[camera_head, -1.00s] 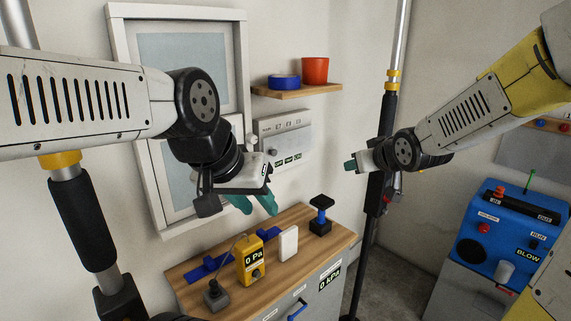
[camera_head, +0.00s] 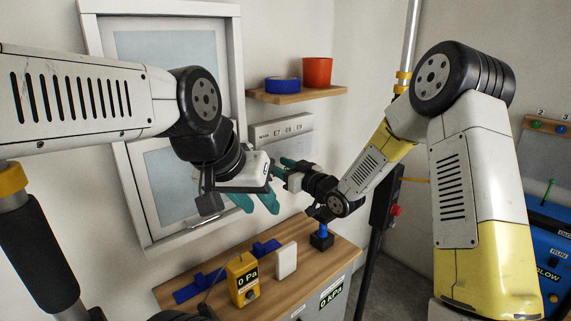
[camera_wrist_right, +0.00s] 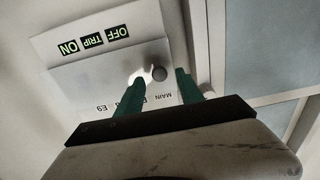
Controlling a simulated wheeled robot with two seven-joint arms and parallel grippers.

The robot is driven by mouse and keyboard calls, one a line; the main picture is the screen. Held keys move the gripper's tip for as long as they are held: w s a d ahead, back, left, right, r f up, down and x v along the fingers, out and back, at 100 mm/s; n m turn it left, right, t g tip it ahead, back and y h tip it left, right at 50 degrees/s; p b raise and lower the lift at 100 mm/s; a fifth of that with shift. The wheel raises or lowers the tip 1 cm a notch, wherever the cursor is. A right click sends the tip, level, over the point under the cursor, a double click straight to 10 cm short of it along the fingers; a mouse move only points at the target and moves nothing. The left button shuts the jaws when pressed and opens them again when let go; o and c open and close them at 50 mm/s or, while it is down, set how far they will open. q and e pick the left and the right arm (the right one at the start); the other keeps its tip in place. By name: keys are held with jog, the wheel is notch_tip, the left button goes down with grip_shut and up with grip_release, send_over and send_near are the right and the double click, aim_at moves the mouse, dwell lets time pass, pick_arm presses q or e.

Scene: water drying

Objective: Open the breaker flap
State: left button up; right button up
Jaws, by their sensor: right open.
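The breaker box (camera_head: 281,128) hangs on the wall below the shelf, partly hidden by my right gripper. In the right wrist view its grey flap (camera_wrist_right: 95,78) appears upside down and looks shut. A round dark knob (camera_wrist_right: 159,74) sits at the flap's edge, near the MAIN label. My right gripper (camera_head: 285,167) is in front of the box. In the wrist view its green fingers (camera_wrist_right: 161,77) are apart, with the knob between their tips; I cannot tell whether they touch it. My left gripper (camera_head: 256,203) is open and empty, lower and left, in front of the window frame.
A shelf (camera_head: 297,95) with a blue roll (camera_head: 283,84) and a red cup (camera_head: 317,71) is above the box. The wooden bench (camera_head: 310,262) below carries a yellow meter (camera_head: 243,280), a white block (camera_head: 286,261) and a blue-handled device (camera_head: 321,238). A dark pole stands at right.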

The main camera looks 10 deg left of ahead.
jog(key=shift+x, duration=1.2)
grip_shut()
dwell(0.6)
